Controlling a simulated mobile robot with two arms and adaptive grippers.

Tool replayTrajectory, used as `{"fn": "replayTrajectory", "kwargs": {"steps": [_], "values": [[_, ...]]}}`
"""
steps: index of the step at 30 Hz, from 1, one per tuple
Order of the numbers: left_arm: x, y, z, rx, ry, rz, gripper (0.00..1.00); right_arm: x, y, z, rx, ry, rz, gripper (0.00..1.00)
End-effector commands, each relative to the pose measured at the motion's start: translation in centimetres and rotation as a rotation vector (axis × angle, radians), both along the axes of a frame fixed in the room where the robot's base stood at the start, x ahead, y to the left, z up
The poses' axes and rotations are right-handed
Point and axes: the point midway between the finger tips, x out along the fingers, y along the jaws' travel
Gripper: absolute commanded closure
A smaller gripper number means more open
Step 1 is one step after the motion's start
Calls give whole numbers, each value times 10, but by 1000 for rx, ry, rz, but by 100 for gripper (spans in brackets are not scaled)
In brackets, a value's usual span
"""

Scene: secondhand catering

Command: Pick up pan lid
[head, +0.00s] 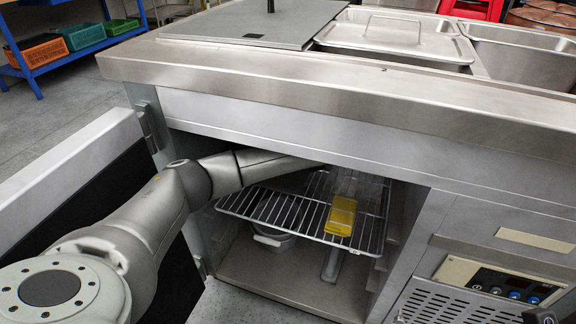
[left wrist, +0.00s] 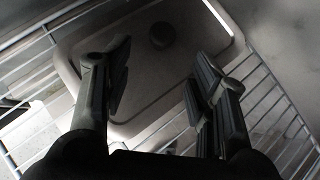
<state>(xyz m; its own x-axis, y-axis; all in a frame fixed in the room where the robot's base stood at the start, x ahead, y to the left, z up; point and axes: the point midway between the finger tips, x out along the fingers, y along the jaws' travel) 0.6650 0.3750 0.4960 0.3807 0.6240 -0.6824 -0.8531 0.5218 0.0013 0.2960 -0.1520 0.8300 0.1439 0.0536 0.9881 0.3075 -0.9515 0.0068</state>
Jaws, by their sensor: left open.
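A rounded rectangular lid (left wrist: 140,95) with a dark round knob (left wrist: 161,36) lies on the wire rack in the left wrist view. My left gripper (left wrist: 160,68) is open, its two fingers spread over the lid, with the knob beyond and between the fingertips. I cannot tell whether the fingers touch the lid. In the head view my left arm reaches into the open cabinet under the counter, and its gripper is hidden behind the counter front. Another lid, steel with a bar handle (head: 396,28), sits on the counter top. My right gripper is not visible.
The wire rack (head: 262,207) holds a yellow box (head: 341,215). A pale container (head: 272,237) stands under it. The cabinet's upper edge is close above my arm, and the open door (head: 75,165) stands at left. A control panel (head: 500,283) is at right.

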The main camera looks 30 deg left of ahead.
Motion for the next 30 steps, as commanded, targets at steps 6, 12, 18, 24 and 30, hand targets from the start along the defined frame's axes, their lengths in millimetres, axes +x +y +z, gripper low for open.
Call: {"fn": "replayTrajectory", "kwargs": {"steps": [6,12,18,24,30], "values": [[8,13,0,0,-1,1,48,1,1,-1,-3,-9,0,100],[21,35,-18,0,1,2,48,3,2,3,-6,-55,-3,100],[31,50,-33,0,-1,1,48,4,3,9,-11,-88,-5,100],[33,53,-34,0,-1,-1,48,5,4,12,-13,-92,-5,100],[33,53,-34,0,-1,-1,59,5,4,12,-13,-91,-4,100]]}}
